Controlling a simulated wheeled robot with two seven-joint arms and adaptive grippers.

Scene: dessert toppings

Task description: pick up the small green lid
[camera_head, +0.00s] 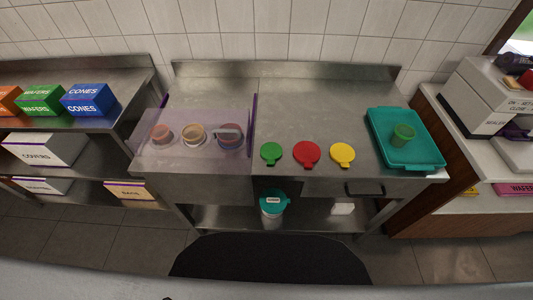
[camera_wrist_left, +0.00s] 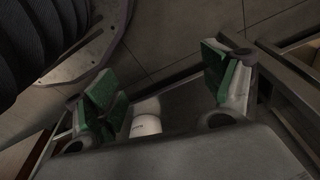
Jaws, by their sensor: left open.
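The small green lid (camera_head: 271,153) lies flat on the steel counter (camera_head: 320,110), at the left end of a row with a red lid (camera_head: 307,154) and a yellow lid (camera_head: 342,154). My left gripper (camera_wrist_left: 160,85) shows in the left wrist view. Its two green-padded fingers are wide apart, with nothing between them. The green lid does not show in that view, so I cannot tell its distance from the gripper. Neither gripper shows in the head view, and my right gripper is in no view.
A clear cover (camera_head: 180,115) stands over several cups left of the lids. A teal-lidded tub (camera_head: 272,205) stands on the lower shelf. The counter behind the lids is clear.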

